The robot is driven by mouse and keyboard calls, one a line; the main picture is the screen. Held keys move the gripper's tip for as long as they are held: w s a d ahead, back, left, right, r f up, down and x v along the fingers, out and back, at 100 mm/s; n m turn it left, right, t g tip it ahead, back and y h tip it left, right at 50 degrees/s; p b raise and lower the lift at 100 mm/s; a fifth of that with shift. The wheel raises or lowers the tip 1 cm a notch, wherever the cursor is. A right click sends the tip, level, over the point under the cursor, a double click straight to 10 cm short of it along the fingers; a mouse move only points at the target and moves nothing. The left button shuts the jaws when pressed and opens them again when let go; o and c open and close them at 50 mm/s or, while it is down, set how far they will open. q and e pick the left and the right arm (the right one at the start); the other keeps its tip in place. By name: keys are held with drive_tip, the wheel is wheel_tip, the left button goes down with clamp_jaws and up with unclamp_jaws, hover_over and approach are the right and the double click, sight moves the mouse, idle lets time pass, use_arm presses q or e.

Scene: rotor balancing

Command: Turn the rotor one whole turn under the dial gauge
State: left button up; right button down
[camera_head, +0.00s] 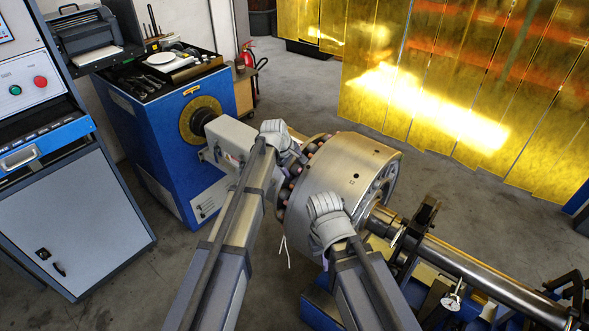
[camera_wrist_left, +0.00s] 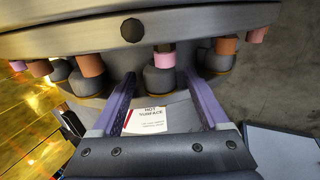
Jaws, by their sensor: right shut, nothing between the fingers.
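The rotor (camera_head: 355,175) is a broad steel drum lying on its side on the shaft (camera_head: 465,262), with bolts along its left rim. The dial gauge (camera_head: 450,302) has a small white round face near the shaft at the lower right; its reading is too small to tell. My left gripper (camera_head: 299,158) is at the bolted left rim. In the left wrist view its fingers (camera_wrist_left: 160,88) are apart, with a grey, pink-tipped bolt (camera_wrist_left: 163,77) between or just beyond their tips. My right gripper (camera_head: 326,200) is shut and empty in front of the drum; its fingertips are mostly hidden.
A "HOT SURFACE" label (camera_wrist_left: 150,119) shows below the bolts. A blue drive cabinet (camera_head: 165,150) with tools on top stands behind left. A grey control cabinet (camera_head: 75,190) is at far left. Yellow curtains (camera_head: 470,90) hang behind; open floor lies between.

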use_arm(q)
clamp_jaws()
idle(0.4)
idle(0.8)
